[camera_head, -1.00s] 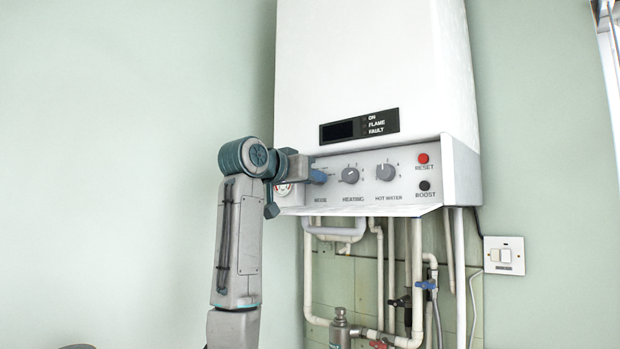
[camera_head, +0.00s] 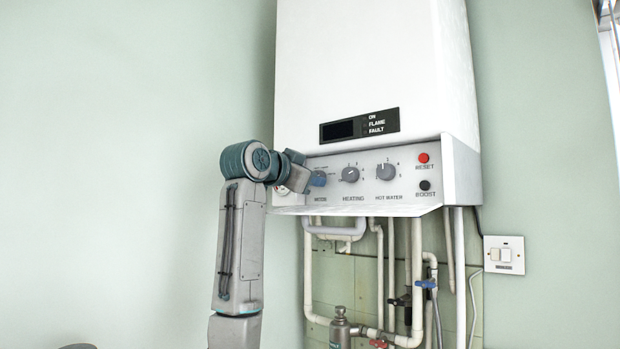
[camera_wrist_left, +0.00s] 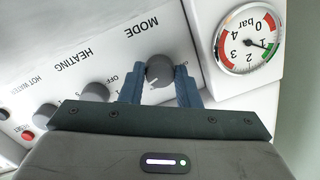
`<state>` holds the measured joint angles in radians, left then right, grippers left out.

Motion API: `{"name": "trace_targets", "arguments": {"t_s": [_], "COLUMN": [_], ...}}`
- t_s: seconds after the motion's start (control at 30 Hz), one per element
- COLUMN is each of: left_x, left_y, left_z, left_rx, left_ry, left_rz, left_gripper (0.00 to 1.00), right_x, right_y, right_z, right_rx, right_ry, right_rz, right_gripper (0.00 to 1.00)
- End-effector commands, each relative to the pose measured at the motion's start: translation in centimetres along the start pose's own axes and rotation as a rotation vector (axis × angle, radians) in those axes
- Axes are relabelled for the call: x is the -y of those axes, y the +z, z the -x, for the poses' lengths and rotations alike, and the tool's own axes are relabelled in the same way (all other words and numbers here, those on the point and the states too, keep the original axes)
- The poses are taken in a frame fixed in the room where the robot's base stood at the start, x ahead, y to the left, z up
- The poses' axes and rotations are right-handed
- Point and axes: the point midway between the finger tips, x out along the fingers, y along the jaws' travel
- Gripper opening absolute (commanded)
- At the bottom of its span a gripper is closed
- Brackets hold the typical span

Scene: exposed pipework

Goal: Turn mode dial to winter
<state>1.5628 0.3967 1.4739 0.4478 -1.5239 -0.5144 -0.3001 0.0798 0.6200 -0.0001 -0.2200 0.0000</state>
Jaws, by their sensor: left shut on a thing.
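The mode dial (camera_wrist_left: 158,70) is a grey knob on the white boiler's control panel, above the MODE label in the head view. My left gripper (camera_wrist_left: 159,88) has its blue fingers on either side of the knob and is shut on it. In the head view the left gripper (camera_head: 318,179) covers most of the dial, at the left end of the panel. A light pointer mark shows on the knob in the wrist view, but the fingers hide part of the printed scale, and I cannot read which setting it points to.
The heating dial (camera_head: 350,174) and hot water dial (camera_head: 386,172) are right of the mode dial. Red reset (camera_head: 423,158) and black boost (camera_head: 425,185) buttons are further right. A pressure gauge (camera_wrist_left: 248,40) sits beside the mode dial. Pipes (camera_head: 417,270) hang below.

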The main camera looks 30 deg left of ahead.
Motion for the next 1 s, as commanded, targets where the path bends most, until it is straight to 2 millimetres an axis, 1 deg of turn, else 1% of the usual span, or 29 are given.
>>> {"name": "trace_targets", "arguments": {"t_s": [0.03, 0.3, 0.33, 0.37, 0.4, 0.43, 0.67, 0.77, 0.87, 0.97, 1.0], "left_x": [-0.1, -0.1, -0.1, -0.1, -0.1, -0.1, -0.1, -0.1, -0.1, -0.2, -0.2], "left_y": [0.2, 0.2, 0.2, 0.2, 0.2, 0.2, 0.1, 0.1, 0.3, 0.5, 0.5], "left_z": [-0.1, -0.1, -0.1, -0.1, -0.1, -0.1, 0.0, 0.3, 1.3, 3.1, 4.0], "left_rx": [0.006, 0.005, 0.005, 0.005, 0.005, 0.004, 0.002, 0.001, -0.001, -0.003, -0.003], "left_ry": [0.004, 0.004, 0.004, 0.004, 0.004, 0.003, 0.002, 0.001, 0.000, -0.002, -0.002], "left_rz": [-0.001, -0.001, 0.000, 0.000, 0.000, 0.000, 0.000, 0.000, -0.001, -0.001, 0.000], "left_gripper": [0.07, 0.07, 0.33, 0.39, 0.47, 0.51, 0.51, 0.51, 0.51, 0.51, 0.51], "right_x": [0.0, 0.0, 0.0, 0.0, 0.0, 0.0, 0.0, 0.0, 0.1, 0.2, 0.2], "right_y": [0.0, 0.0, 0.0, 0.0, 0.0, 0.0, 0.0, 0.0, 0.1, 0.2, 0.3], "right_z": [-0.1, -0.1, -0.1, -0.1, -0.1, 0.0, 0.0, -0.3, -1.1, -2.4, -2.9], "right_rx": [0.000, 0.000, 0.000, 0.000, 0.000, 0.000, 0.000, 0.000, 0.000, 0.000, 0.000], "right_ry": [0.000, 0.000, 0.000, 0.000, 0.000, 0.000, 0.000, 0.000, 0.000, 0.000, 0.000], "right_rz": [0.000, 0.000, 0.000, 0.000, 0.000, 0.000, 0.000, 0.000, 0.000, 0.000, 0.000], "right_gripper": [0.36, 0.36, 0.36, 0.36, 0.36, 0.36, 0.36, 0.36, 0.36, 0.36, 0.36]}}
